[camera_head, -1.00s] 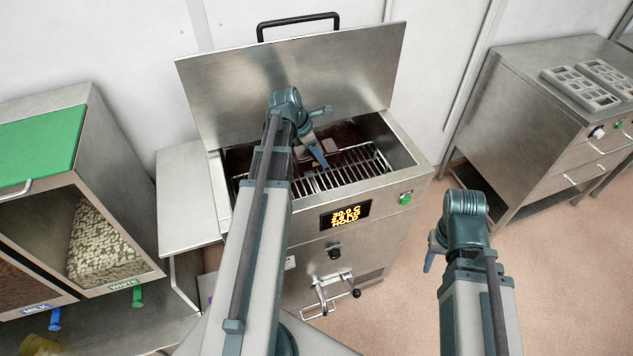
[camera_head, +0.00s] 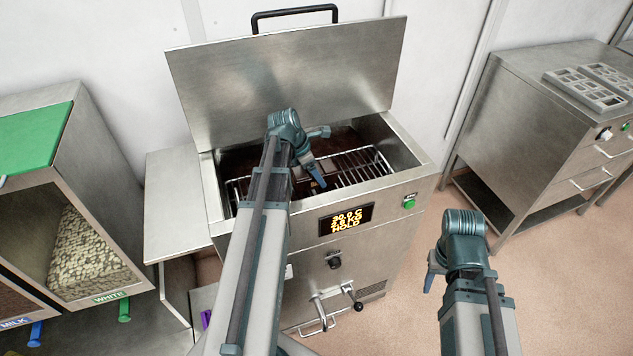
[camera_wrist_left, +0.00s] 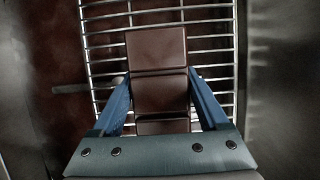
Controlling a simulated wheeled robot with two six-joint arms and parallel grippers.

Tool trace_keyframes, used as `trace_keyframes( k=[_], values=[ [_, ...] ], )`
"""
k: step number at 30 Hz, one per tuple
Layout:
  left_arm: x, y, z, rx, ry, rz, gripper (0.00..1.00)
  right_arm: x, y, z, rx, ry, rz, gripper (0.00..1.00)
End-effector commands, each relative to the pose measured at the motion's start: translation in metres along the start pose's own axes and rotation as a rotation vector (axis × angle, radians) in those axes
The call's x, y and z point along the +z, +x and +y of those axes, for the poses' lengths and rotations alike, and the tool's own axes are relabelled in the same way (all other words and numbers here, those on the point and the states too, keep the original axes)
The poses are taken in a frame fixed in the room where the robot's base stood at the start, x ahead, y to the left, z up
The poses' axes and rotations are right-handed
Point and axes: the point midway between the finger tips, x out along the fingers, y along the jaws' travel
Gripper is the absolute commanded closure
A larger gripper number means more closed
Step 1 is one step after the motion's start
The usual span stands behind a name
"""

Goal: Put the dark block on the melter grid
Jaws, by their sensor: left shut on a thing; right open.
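The dark block (camera_wrist_left: 158,75) is a long brown segmented slab, seen in the left wrist view between the two blue fingers of my left gripper (camera_wrist_left: 160,98). My left gripper (camera_head: 320,184) is shut on it, inside the open melter. The melter grid (camera_head: 362,169) is a rack of bright wires under the block. I cannot tell whether the block touches the wires. In the head view the block is mostly hidden by my left wrist. My right gripper (camera_head: 431,272) is open and empty, in front of the melter's right side.
The melter's lid (camera_head: 290,80) stands raised behind the grid. Its steel walls (camera_head: 410,163) surround the opening. A cabinet with moulds (camera_head: 585,90) stands at right, with clear floor between.

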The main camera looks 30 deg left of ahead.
Motion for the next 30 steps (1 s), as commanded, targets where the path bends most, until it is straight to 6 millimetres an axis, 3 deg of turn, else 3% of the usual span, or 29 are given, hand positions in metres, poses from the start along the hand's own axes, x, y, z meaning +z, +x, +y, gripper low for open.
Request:
trace_keyframes(
  k=[1,4,17,18,22,30],
  values=[
    [-0.005,0.012,0.000,0.000,0.000,-0.001,1.00,-0.001,0.013,-0.001,0.000,0.000,0.000,0.50],
    [-0.009,0.021,0.000,0.000,0.000,-0.001,1.00,-0.001,0.022,-0.002,0.000,0.000,0.000,0.50],
    [-0.010,0.023,0.000,0.000,0.000,-0.001,1.00,-0.002,0.025,-0.002,0.000,0.000,0.000,0.50],
    [-0.010,0.024,0.000,0.000,0.000,0.000,0.21,-0.002,0.025,-0.002,0.000,0.000,0.000,0.50],
    [-0.009,0.023,0.000,0.000,0.000,0.000,0.00,-0.001,0.024,-0.002,0.000,0.000,0.000,0.50],
    [-0.009,0.022,0.000,0.000,0.000,0.000,0.00,-0.001,0.024,-0.002,0.000,0.000,0.000,0.50]
  ],
)
